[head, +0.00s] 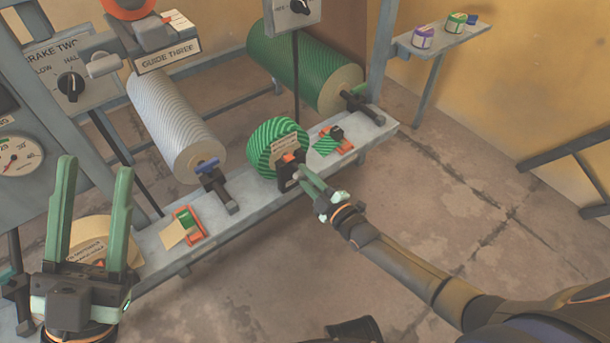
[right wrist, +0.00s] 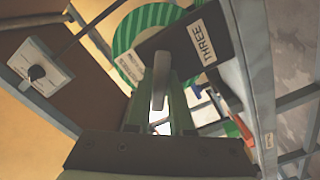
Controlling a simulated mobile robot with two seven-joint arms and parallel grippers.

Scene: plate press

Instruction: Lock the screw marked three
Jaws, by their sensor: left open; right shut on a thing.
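A dark block marked THREE (right wrist: 205,42) shows in the right wrist view, with a grey screw handle (right wrist: 161,80) standing out in front of it. My right gripper (right wrist: 160,95) is shut on the handle, its green fingers on both sides of it. In the head view my right gripper (head: 305,178) is at the dark block (head: 286,178) before the green striped roll (head: 270,140); the handle is hidden there by the fingers. My left gripper (head: 92,190) is open and empty, raised at the left. How far the screw is turned, I cannot tell.
A grey roll (head: 170,115) and a green roll (head: 290,70) lie behind the pale shelf (head: 255,205). Orange tape holders (head: 188,222) stand on the shelf. A small shelf with jars (head: 423,38) is on the wall.

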